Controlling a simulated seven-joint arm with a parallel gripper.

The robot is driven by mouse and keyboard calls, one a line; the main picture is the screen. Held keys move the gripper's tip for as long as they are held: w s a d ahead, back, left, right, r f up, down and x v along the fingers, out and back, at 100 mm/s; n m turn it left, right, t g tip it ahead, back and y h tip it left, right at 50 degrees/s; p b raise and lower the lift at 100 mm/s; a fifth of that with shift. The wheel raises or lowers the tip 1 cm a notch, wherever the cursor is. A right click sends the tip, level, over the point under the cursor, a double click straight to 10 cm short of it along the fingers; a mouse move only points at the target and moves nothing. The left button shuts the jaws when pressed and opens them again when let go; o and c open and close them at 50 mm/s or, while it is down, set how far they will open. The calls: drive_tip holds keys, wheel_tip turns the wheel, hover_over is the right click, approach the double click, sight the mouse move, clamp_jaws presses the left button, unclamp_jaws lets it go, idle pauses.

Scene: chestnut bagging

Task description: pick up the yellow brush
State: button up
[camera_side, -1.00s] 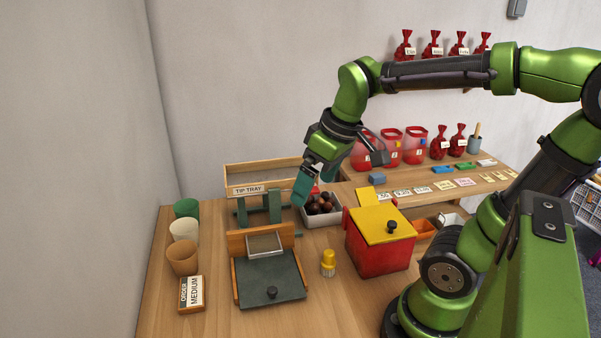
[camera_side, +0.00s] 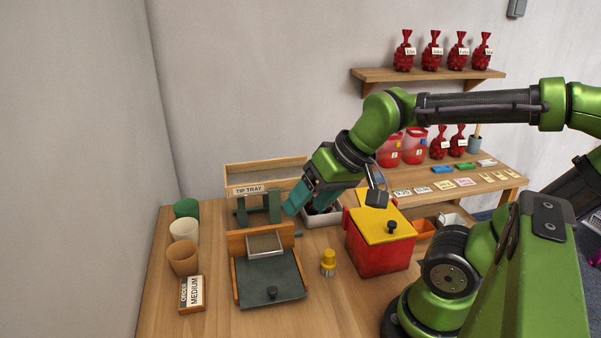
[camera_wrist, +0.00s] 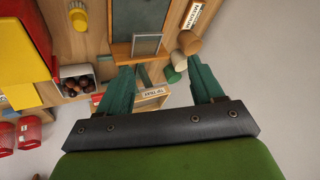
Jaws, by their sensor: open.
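The yellow brush (camera_side: 328,262) stands upright on the wooden table, between the dark green board (camera_side: 268,279) and the red box with a yellow lid (camera_side: 380,240). The brush (camera_wrist: 78,17) also shows at the top left of the wrist view. My gripper (camera_side: 292,207) is above the table, behind and to the left of the brush and well apart from it. In the wrist view my gripper (camera_wrist: 165,82) has its two green fingers wide apart with nothing held between them.
A grey tray of chestnuts (camera_wrist: 77,80) is beside my gripper, partly hidden in the side view. The tip tray (camera_side: 265,178) stands at the back. Cups (camera_side: 182,258) and a MEDIUM order sign (camera_side: 192,293) stand at the left. Bare table lies in front of the brush.

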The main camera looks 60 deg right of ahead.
sight(329, 252)
drive_tip(key=d+f+g+h, duration=0.2)
drive_tip(key=d+f+g, duration=0.4)
drive_tip(key=d, duration=0.2)
drive_tip(key=shift+n+g, duration=0.3)
drive_tip(key=shift+n, duration=0.1)
wheel_tip(329, 252, down, 11)
drive_tip(key=shift+r, duration=0.15)
drive_tip(key=shift+d+f, duration=0.2)
drive_tip(key=shift+f, duration=1.15)
drive_tip(key=shift+d+f, duration=0.2)
drive_tip(key=shift+f, duration=1.15)
drive_tip(key=c, duration=1.1)
drive_tip(key=shift+r, duration=0.15)
